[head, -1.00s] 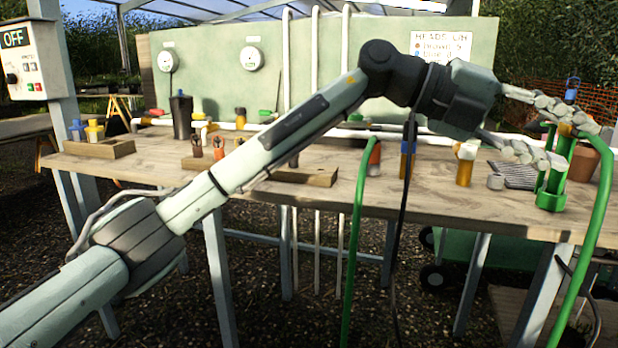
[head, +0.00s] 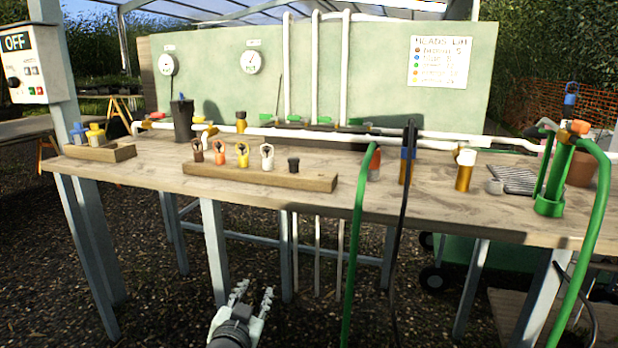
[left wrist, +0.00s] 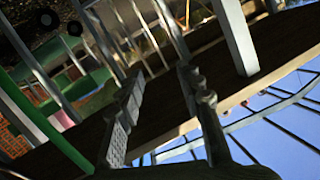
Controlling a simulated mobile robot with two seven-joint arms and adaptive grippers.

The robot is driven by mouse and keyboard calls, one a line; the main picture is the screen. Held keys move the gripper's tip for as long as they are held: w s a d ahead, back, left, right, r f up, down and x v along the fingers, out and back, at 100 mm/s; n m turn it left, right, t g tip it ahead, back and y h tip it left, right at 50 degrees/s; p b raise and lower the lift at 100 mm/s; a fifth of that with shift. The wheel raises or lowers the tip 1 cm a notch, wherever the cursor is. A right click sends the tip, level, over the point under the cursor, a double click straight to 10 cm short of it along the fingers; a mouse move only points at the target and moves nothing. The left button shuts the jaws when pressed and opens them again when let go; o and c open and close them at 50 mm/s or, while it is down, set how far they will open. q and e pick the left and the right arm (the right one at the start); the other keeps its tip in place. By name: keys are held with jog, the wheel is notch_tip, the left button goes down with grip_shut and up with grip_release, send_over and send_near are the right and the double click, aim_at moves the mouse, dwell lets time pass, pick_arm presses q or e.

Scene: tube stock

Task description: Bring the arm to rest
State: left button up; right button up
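My left gripper (head: 254,291) is low in the head view, in front of the workbench (head: 128,172) and below its top. Its two fingers are apart with nothing between them, and they also show apart in the left wrist view (left wrist: 160,88). The gripper is clear of everything on the bench. My right gripper is in neither view. The green stand (head: 549,205) with an orange piece (head: 580,127) on top is upright at the bench's right end, far from my left gripper.
A wooden rack (head: 310,181) holds several coloured fittings. A brass cylinder with a white cap (head: 465,170) stands to its right. A green hose (head: 355,250) and a black cable (head: 396,260) hang over the front edge. The gravel floor (head: 150,285) around my gripper is open.

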pick_arm(q)
jog(key=s+a+f+n+g+y, duration=0.1)
jog(key=s+a+f+g, duration=0.35)
jog(key=s+f, duration=0.4)
jog(key=s+a+f+n+g+y, duration=0.1)
jog(key=s+a+f+g+y, duration=0.15)
jog(key=s+a+f, duration=0.5)
jog(key=s+a+f+g, duration=0.1)
jog(key=s+f+g, duration=0.2)
jog(key=s, duration=0.6)
jog(key=s+a+f+g, duration=0.2)
jog(key=s+f, duration=0.4)
jog(key=s, duration=0.3)
jog(key=shift+s+a+f+n+g+h, duration=0.15)
jog(key=shift+n+g+h, duration=0.2)
jog(key=shift+n+g, duration=0.05)
